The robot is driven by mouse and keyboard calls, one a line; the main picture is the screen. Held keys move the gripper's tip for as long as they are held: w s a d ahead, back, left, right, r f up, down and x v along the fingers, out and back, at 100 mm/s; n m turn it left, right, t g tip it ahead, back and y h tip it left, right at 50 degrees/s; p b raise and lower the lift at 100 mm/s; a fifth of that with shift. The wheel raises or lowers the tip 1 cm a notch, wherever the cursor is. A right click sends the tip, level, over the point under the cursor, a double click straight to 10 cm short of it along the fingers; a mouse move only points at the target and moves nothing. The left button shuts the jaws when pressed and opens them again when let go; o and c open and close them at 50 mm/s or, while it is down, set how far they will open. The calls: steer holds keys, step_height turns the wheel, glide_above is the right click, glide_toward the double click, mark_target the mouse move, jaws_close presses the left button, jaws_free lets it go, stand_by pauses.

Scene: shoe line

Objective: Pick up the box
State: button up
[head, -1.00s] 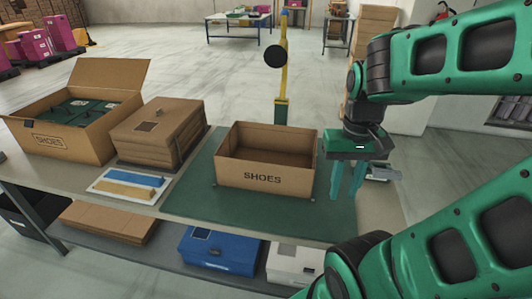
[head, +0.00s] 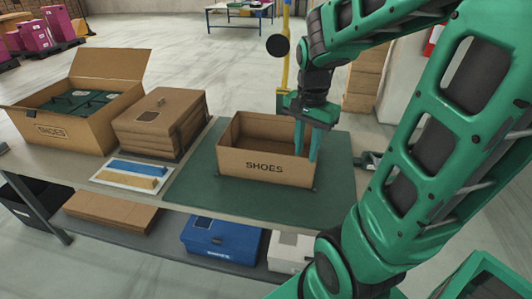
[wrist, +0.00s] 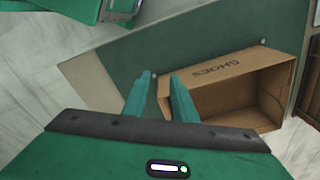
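The open-topped brown cardboard box marked SHOES (head: 262,170) stands upright on a green mat (head: 200,178) in the head view. It looks empty. In the wrist view the box (wrist: 225,75) lies to the right of centre. My gripper (head: 305,155) points down at the box's right end. Its two fingers are apart with nothing gripped. In the head view they overlap the right wall, one on each side. In the wrist view my gripper (wrist: 161,75) has its right finger over the box end and its left finger outside. Contact with the wall cannot be told.
Left of the box are a stack of brown cartons (head: 160,120) and a lidded SHOES carton (head: 66,135) holding green items. A white tray (head: 120,184) with blue and tan pieces lies before them. A lower shelf holds a blue box (head: 222,240).

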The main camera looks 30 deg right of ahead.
steer(key=w+a+f+m, duration=0.25)
steer(key=w+m, duration=0.25)
steer(key=w, duration=0.4)
steer(key=m, duration=0.7)
glide_above(264, 181)
steer(key=shift+y, duration=0.3)
steer(key=f, duration=0.7)
steer(key=shift+d, duration=0.2)
steer(key=shift+a+f, duration=0.1)
steer(key=shift+f, duration=4.95)
steer(key=shift+w, duration=0.1)
jaws_close()
